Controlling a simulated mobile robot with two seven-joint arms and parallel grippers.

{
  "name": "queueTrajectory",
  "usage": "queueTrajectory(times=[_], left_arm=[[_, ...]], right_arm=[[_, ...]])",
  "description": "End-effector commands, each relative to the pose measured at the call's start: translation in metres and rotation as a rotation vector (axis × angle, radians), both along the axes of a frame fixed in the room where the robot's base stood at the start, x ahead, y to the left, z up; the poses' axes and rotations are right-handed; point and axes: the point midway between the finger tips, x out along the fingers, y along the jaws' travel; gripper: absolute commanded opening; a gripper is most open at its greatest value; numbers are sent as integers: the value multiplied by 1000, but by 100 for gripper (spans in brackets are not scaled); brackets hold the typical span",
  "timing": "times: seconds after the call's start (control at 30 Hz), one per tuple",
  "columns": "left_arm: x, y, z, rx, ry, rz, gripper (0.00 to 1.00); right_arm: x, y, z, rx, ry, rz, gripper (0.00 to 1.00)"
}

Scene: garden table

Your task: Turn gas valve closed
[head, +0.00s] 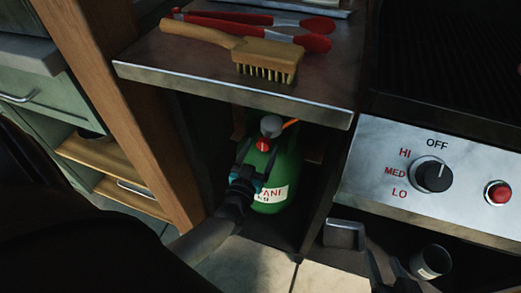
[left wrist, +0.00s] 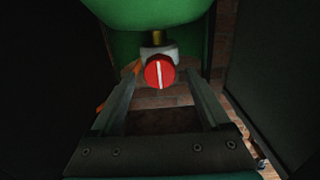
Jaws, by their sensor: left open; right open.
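A green gas bottle (head: 285,165) with a white label stands in the dark compartment under the side shelf. Its grey top (head: 271,126) carries a round red valve knob (head: 263,145). In the left wrist view the red knob (left wrist: 160,72) faces the camera, its white line nearly upright in the picture. My left gripper (head: 256,160) is in front of the bottle, just below the knob. Its fingers (left wrist: 164,80) are open, one on each side of the knob, with gaps visible. My right gripper (head: 388,272) is partly in view at the lower edge, open and away from the bottle.
An orange hose (head: 291,122) leaves the valve top. The metal shelf (head: 190,80) above holds a wooden brush (head: 268,57) and red tongs (head: 300,40). A wooden post (head: 130,110) stands left of the compartment. The grill panel with its black knob (head: 433,176) is at right.

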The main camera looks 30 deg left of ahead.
Motion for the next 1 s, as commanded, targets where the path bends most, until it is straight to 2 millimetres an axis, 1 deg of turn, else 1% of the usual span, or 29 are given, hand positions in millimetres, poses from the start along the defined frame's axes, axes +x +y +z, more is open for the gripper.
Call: queueTrajectory(times=[0.2, 0.23, 0.9, 0.93, 1.0], left_arm=[[0, 0, 0, 0, 0, 0, 80], [0, 0, 0, 0, 0, 0, 78], [0, 0, 0, 0, 1, 0, 2], [0, 0, 0, 0, 1, 0, 0], [0, 0, 0, 0, 1, 0, 0]], right_arm=[[0, 0, 0, 1, -1, 1, 50], [0, 0, 0, 1, -1, 1, 50], [0, 0, 0, -1, 1, -1, 50], [0, 0, 0, -1, 1, -1, 50], [0, 0, 0, -1, 1, -1, 50]])
